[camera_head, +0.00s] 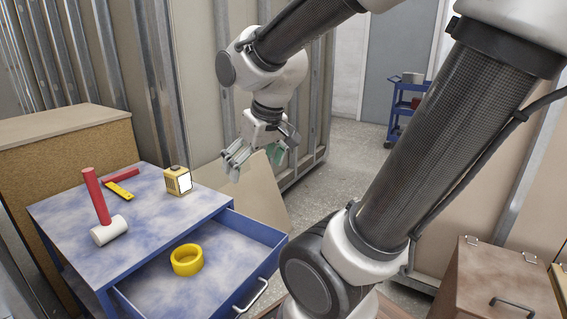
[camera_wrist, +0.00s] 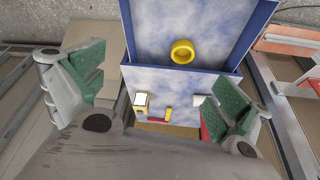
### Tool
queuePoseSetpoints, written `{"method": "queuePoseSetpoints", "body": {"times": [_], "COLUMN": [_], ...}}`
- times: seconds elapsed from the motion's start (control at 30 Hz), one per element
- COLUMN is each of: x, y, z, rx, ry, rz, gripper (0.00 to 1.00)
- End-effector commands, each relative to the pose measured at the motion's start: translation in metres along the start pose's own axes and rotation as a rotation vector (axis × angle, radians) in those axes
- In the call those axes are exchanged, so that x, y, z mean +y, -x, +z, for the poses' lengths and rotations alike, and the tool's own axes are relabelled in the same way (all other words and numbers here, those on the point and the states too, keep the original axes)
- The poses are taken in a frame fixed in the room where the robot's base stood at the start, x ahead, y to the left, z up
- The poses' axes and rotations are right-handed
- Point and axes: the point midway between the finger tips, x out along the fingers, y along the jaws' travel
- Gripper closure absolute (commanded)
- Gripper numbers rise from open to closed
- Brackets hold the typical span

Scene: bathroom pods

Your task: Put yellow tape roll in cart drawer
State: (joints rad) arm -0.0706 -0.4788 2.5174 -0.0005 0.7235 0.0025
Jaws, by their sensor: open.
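The yellow tape roll (camera_head: 187,260) lies flat inside the open blue cart drawer (camera_head: 215,288) in the head view. It also shows in the wrist view (camera_wrist: 182,51), lying on the bare drawer floor (camera_wrist: 215,25). The drawer is pulled out from the blue cart (camera_head: 130,235). My gripper (camera_head: 252,165) is open and empty, raised in the air behind and to the right of the cart in the head view. In the wrist view its green-padded fingers (camera_wrist: 160,88) are spread wide, with the cart below and nothing between them.
A red-handled mallet (camera_head: 108,233), a small yellow-and-white box (camera_head: 178,181) and a red-and-yellow tool (camera_head: 120,187) are on the cart top. A brown chest (camera_head: 490,280) stands at the right. A wooden cabinet (camera_head: 70,150) stands behind the cart. The drawer has free room around the roll.

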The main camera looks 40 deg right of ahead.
Motion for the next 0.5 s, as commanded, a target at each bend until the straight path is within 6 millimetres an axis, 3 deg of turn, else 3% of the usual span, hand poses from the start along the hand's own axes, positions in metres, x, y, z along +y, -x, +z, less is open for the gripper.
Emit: {"method": "queuePoseSetpoints", "body": {"times": [0.03, 0.1, 0.2, 0.3, 0.5], "x": [0.005, 0.009, 0.013, 0.014, 0.014], "y": [0.019, 0.036, 0.052, 0.059, 0.060], "z": [0.015, 0.036, 0.057, 0.068, 0.071], "rx": [0.011, 0.007, 0.001, -0.002, -0.006], "ry": [-0.020, -0.038, -0.057, -0.066, -0.068], "rz": [0.007, 0.014, 0.021, 0.024, 0.024], "gripper": [0.00, 0.00, 0.00, 0.00, 0.00]}}
